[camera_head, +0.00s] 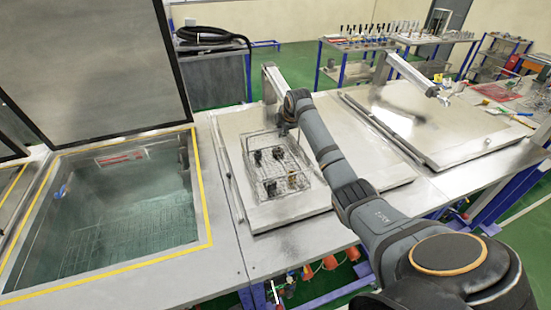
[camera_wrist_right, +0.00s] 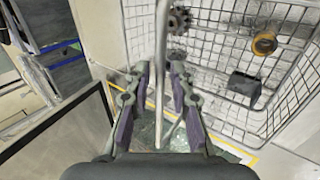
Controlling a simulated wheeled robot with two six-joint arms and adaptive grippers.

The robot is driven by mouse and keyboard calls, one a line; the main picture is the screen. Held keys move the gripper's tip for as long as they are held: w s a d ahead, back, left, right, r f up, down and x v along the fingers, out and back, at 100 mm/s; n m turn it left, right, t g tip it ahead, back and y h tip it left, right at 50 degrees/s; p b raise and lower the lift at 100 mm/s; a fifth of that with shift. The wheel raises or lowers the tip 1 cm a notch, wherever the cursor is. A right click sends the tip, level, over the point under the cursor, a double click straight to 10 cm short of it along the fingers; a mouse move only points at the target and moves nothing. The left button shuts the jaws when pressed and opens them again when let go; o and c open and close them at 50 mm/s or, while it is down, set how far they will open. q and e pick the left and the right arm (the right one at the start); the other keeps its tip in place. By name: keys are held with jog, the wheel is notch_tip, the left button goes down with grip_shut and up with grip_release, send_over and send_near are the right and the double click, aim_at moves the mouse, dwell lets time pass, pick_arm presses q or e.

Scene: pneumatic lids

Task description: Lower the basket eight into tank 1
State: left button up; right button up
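The wire basket (camera_head: 268,188) is over the closed metal lid beside the open tank and seems to rest on it. It holds dark parts and a brass-coloured ring (camera_wrist_right: 264,43). The open tank (camera_head: 203,205), presumably tank 1, is at the left with its lid (camera_head: 90,70) raised, and holds clear greenish liquid. My right gripper (camera_head: 289,124) is at the basket's back side. In the wrist view my right gripper (camera_wrist_right: 159,72) has its fingers apart on either side of a thin upright metal rod (camera_wrist_right: 161,45), apparently the basket's handle. My left gripper is not in view.
The closed lid (camera_head: 345,160) under the basket and another closed lid (camera_head: 455,125) to its right have metal struts. A black hose (camera_head: 212,36) lies on a cabinet behind. A bench with tools (camera_head: 370,42) stands at the back. A bare steel strip (camera_head: 222,225) separates tank and lid.

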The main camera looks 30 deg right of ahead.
grip_shut()
jog(key=shift+w+d+r+p, duration=0.1)
jog(key=shift+w+r+p, duration=0.15)
jog(key=shift+r+p, duration=0.3)
jog(key=shift+r, duration=1.1)
